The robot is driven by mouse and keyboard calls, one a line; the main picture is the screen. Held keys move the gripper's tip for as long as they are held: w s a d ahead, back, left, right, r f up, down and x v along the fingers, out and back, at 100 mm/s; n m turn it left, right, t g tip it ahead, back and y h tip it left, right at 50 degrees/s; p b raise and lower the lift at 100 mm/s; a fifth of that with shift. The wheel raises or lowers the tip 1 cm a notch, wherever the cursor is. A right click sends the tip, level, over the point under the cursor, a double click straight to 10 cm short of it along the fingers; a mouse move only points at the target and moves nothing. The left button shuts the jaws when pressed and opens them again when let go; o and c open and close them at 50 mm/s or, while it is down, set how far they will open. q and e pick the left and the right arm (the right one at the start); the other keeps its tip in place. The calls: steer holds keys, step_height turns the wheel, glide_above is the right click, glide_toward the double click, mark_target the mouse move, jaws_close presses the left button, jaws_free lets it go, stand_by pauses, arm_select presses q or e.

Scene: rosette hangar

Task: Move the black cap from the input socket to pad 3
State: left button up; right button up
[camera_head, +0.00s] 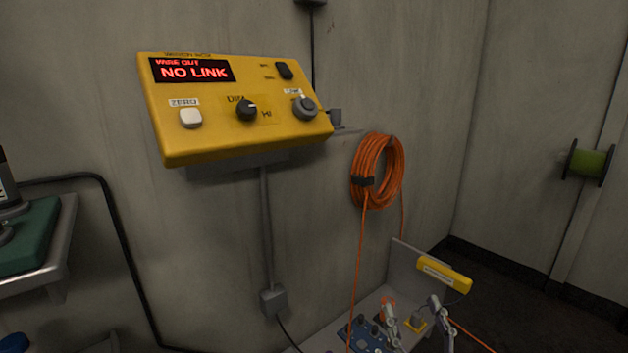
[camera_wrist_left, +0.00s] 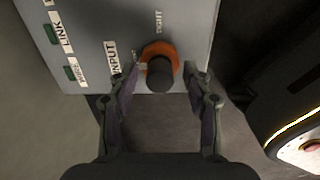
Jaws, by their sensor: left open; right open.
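The black cap (camera_wrist_left: 160,75) sits in the orange collar of the input socket (camera_wrist_left: 159,49), on a grey face labelled INPUT in the left wrist view. My left gripper (camera_wrist_left: 160,73) is open, with one fingertip on each side of the cap; a gap shows on both sides. Pad 3 cannot be made out. The cap cannot be picked out in the head view.
A yellow wall box (camera_head: 215,135) reads NO LINK. An orange cable coil (camera_head: 378,172) hangs beside it, and one strand drops to the low bench (camera_head: 385,292). A shelf edge (camera_head: 60,255) stands at the left.

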arm_select(q)
steer(key=shift+p, duration=0.3)
steer(key=shift+c, duration=0.3)
jaws_close()
stand_by(0.4)
steer(key=shift+r+p, duration=3.05)
steer(key=shift+p, duration=0.4)
